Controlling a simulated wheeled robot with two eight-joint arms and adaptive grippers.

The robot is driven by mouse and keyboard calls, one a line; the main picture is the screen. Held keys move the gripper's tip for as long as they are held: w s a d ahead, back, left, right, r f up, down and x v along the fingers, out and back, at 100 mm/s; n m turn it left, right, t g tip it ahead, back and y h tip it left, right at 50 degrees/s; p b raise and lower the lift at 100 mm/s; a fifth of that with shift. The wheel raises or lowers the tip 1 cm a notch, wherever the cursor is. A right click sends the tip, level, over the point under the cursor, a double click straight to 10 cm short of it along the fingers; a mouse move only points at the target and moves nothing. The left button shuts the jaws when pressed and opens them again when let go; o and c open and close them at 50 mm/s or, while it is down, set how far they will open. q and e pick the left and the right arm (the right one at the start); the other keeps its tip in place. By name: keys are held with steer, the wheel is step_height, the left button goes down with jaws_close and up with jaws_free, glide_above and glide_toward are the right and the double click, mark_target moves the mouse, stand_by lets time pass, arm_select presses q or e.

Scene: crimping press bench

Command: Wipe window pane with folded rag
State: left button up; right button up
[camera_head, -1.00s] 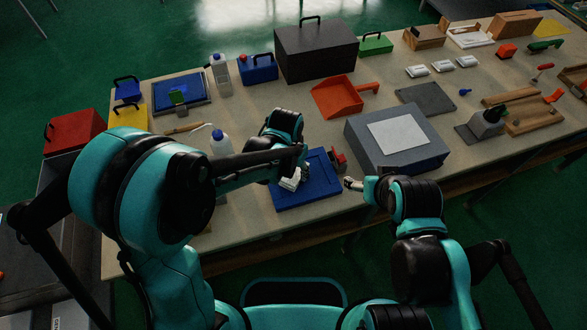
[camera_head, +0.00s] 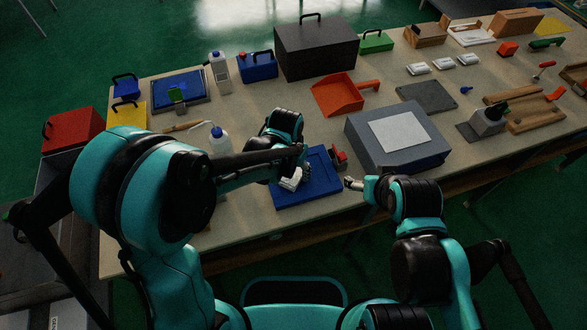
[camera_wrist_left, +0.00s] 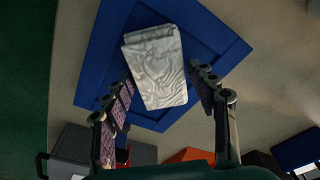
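The folded rag, a whitish creased pad, lies on the blue tray (camera_head: 322,172); the rag (camera_head: 290,180) is partly hidden by my left arm in the head view. In the left wrist view the rag (camera_wrist_left: 158,66) lies between the two spread fingers of my left gripper (camera_wrist_left: 162,78), close to both; the blue tray (camera_wrist_left: 100,62) is beneath it. My right gripper (camera_head: 352,184) hangs by the table's front edge, and its opening is too small to judge. A pale flat panel (camera_head: 398,134), possibly the window pane, is on top of a grey box (camera_head: 366,150).
A red object (camera_head: 339,158) stands beside the tray's right edge. A white bottle with a blue cap (camera_head: 220,140) is behind my left arm. An orange dustpan (camera_head: 338,95) and a dark case (camera_head: 315,50) lie farther back. Bare tabletop shows behind the tray.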

arm_select(q)
steer(key=shift+r, duration=0.35)
stand_by(0.3)
steer(key=c, duration=0.8)
